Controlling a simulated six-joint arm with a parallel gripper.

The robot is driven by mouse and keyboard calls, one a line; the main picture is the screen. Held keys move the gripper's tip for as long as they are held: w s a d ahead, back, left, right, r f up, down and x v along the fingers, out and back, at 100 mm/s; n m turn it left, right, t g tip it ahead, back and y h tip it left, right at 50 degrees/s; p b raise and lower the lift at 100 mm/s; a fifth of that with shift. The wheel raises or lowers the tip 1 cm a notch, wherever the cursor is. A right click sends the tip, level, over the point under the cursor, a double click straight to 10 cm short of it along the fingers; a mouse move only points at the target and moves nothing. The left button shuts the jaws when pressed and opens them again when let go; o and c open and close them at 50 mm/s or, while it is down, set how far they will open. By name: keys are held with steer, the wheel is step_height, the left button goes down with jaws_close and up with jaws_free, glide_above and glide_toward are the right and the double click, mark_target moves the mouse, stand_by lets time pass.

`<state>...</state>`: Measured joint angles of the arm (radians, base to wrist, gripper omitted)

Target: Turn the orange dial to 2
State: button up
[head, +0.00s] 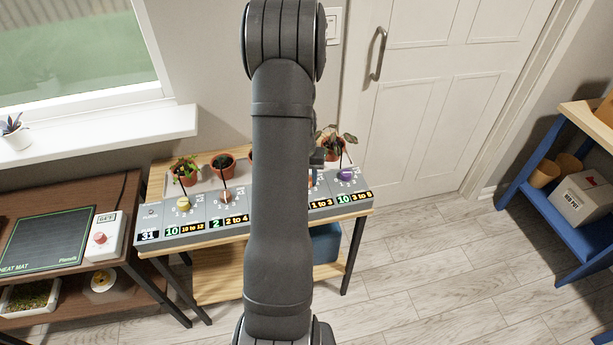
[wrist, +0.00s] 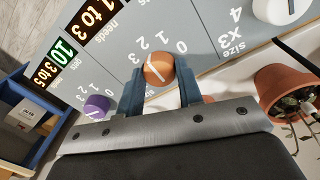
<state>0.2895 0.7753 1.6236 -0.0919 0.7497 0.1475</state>
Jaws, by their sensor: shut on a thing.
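The orange dial (wrist: 158,69) sits on the sloped grey panel in the wrist view, with the marks 0 to 3 printed around it. My gripper (wrist: 160,80) has its two blue-grey fingers on either side of the dial, shut on it. A pale line shows on the dial's face, but I cannot tell surely which number it points to. In the head view my arm covers most of this spot. Only a bit of orange (head: 311,180) shows beside the arm, under my gripper (head: 318,160).
A purple dial (wrist: 97,106) and a white dial (wrist: 280,10) flank it in the wrist view. Potted plants stand behind the panel, one pot (wrist: 285,88) close to my gripper.

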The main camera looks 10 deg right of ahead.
stand_by(0.3)
steer(key=o, duration=1)
steer(key=shift+c, duration=0.2)
step_height(320, 180, up, 17)
steer(key=a, duration=0.1)
steer(key=shift+w+r, duration=0.2)
steer(key=f, duration=1.1)
steer(key=d+f, duration=0.1)
steer(key=f, duration=0.5)
steer(key=shift+s+f, duration=0.2)
steer(key=shift+r, duration=0.1)
